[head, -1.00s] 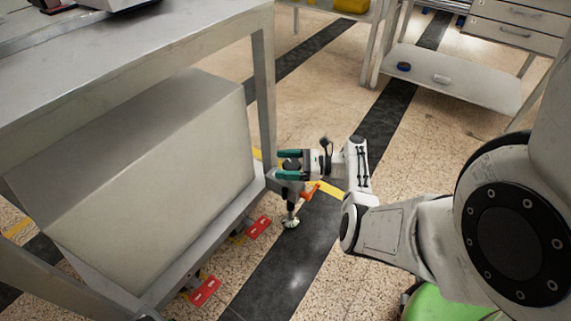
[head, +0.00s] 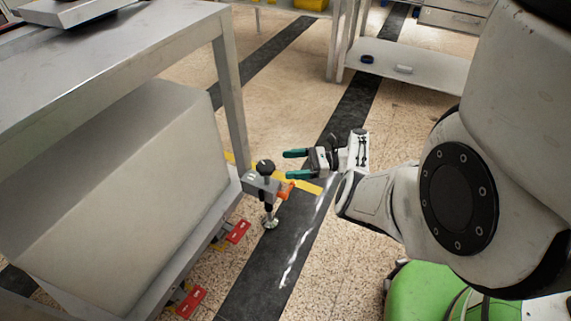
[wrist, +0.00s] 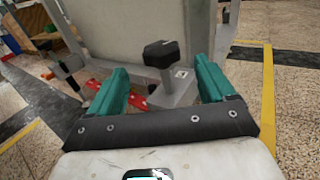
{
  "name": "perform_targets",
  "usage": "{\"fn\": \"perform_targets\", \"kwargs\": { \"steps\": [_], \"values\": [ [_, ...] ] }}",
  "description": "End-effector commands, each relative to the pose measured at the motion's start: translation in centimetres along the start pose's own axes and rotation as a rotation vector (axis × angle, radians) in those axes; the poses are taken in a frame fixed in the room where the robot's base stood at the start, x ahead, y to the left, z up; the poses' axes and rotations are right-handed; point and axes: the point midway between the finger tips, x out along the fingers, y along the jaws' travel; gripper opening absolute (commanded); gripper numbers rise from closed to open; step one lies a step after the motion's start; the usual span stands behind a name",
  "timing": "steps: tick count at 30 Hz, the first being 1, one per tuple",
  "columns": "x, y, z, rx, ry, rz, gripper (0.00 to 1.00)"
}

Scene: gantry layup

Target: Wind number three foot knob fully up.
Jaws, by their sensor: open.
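Below the bracket a threaded foot ends in a round metal pad (head: 270,222) at the floor. An orange lever (head: 286,190) sticks out beside it. My gripper (head: 290,164) has green fingers, is open and empty, and stands to the right of the knob, apart from it. In the wrist view the knob (wrist: 160,56) shows ahead, between and beyond the open fingers, with a label on its bracket. I cannot read the label's number.
A large grey box (head: 120,185) fills the bench's lower shelf on the left. Red pedals (head: 238,232) stick out along the frame's lower edge. The floor to the right is open.

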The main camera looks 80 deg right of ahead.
Motion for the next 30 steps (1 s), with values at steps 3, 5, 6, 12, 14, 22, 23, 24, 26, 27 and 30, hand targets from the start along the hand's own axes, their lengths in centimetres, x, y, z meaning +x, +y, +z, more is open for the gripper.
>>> {"fn": "perform_targets", "kwargs": {
  "steps": [3, 5, 6, 12, 14, 22, 23, 24, 26, 27, 30],
  "values": [
    [0.0, 0.0, 0.0, 0.0, 0.0, 0.0, 0.83],
    [0.0, 0.0, 0.0, -0.001, 0.0, 0.0, 0.83],
    [0.0, 0.0, 0.0, -0.001, 0.0, 0.0, 0.83],
    [0.2, 0.4, -0.2, -0.025, -0.003, -0.083, 0.83],
    [0.3, 0.6, -0.4, -0.048, -0.004, -0.158, 0.83],
    [1.7, 3.7, -0.2, -0.126, -0.02, -0.625, 0.83],
    [1.9, 4.2, -0.1, -0.122, -0.022, -0.675, 0.83],
    [2.1, 5.0, 0.1, -0.114, -0.021, -0.739, 0.83],
    [2.5, 6.0, 0.3, -0.096, -0.02, -0.827, 0.83],
    [2.7, 6.7, 0.4, -0.081, -0.017, -0.876, 0.83],
    [3.1, 8.2, 0.5, -0.041, -0.01, -0.973, 0.83]
  ]
}}
